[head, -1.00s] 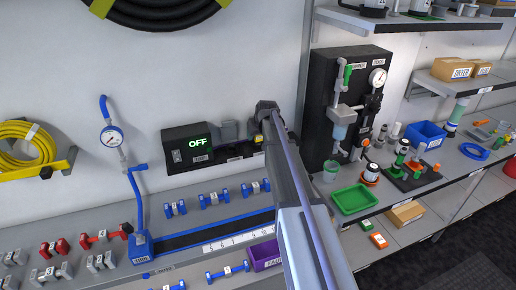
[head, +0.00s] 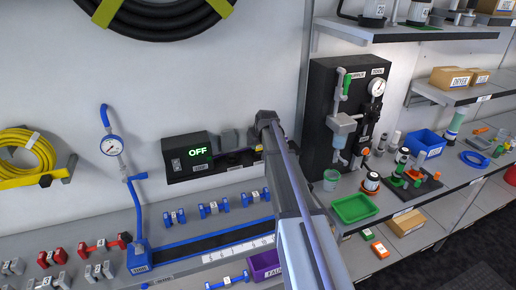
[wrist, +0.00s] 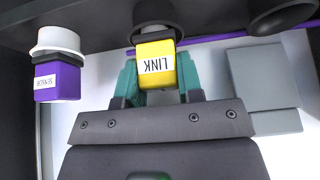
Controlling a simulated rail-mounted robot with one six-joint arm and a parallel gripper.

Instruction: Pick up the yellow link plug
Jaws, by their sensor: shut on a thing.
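The yellow link plug (wrist: 157,68), labelled LINK, sits between the teal fingers of my gripper (wrist: 158,80) in the wrist view. My gripper is shut on it. The plug's far end meets a dark round ring (wrist: 158,32); I cannot tell whether it is still seated there.
A purple SENSOR plug (wrist: 57,80) with a white collar is left of my gripper. A purple cable (wrist: 205,40) runs behind the yellow plug. Grey blocks (wrist: 265,85) stand at right. The OFF display (head: 200,152) is left of my arm.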

